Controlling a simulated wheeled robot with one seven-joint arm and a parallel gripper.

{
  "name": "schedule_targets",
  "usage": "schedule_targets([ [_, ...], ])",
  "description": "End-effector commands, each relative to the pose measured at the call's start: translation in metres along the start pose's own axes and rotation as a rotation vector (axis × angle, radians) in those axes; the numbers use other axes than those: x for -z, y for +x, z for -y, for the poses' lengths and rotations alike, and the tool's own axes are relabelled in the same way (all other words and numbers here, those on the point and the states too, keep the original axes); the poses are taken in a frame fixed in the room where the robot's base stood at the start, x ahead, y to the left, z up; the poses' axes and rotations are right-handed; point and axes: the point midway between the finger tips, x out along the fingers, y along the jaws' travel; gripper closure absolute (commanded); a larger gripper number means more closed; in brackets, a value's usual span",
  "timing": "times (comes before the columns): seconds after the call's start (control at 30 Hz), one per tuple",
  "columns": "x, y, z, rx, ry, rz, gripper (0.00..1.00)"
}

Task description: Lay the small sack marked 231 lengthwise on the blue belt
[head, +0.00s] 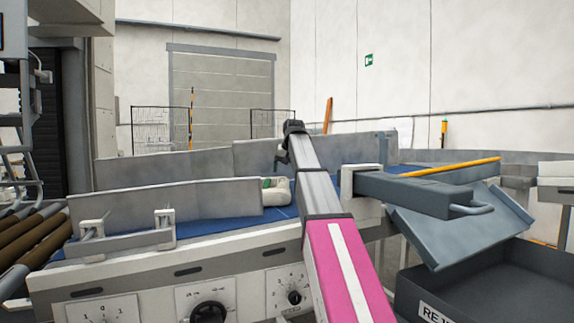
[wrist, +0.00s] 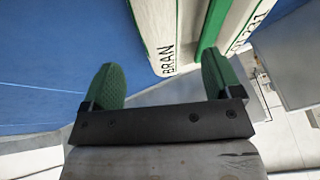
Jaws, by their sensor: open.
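The small sack (wrist: 165,35) is pale with a green band and black print. In the wrist view I read "BRAN" on one face and what looks like "231" on the other. In the head view the sack (head: 277,192) lies on the blue belt (head: 232,212), partly hidden behind my arm. The belt (wrist: 50,60) also fills the left of the wrist view. My gripper (wrist: 162,84) is open, with green-padded fingers spread apart and nothing between them. The sack is just beyond the fingertips; the right fingertip overlaps its green band in the picture. I cannot tell whether they touch.
Grey side guards (head: 165,200) line the belt. A grey chute plate (head: 460,222) and a dark bin (head: 485,285) stand at the right. Brown rollers (head: 30,235) are at the left. A control panel (head: 190,300) faces me.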

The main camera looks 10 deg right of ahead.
Motion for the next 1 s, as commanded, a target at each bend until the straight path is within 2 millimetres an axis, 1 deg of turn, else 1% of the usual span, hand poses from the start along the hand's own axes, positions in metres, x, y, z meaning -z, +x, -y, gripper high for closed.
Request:
schedule_targets([
  [0.03,-0.001,0.009,0.0,0.0,0.0,0.002,0.16],
  [0.2,-0.001,0.038,0.0,0.0,0.0,0.002,0.16],
  [0.4,0.0,0.065,0.0,0.0,0.0,0.002,0.16],
  [0.6,0.0,0.079,0.0,0.0,0.0,0.0,0.16],
  [0.93,0.0,0.081,0.0,0.0,0.0,0.0,0.16],
  [0.97,0.0,0.081,0.0,0.0,0.0,0.0,0.25],
  [1.0,0.0,0.081,0.0,0.0,0.0,0.0,0.38],
])
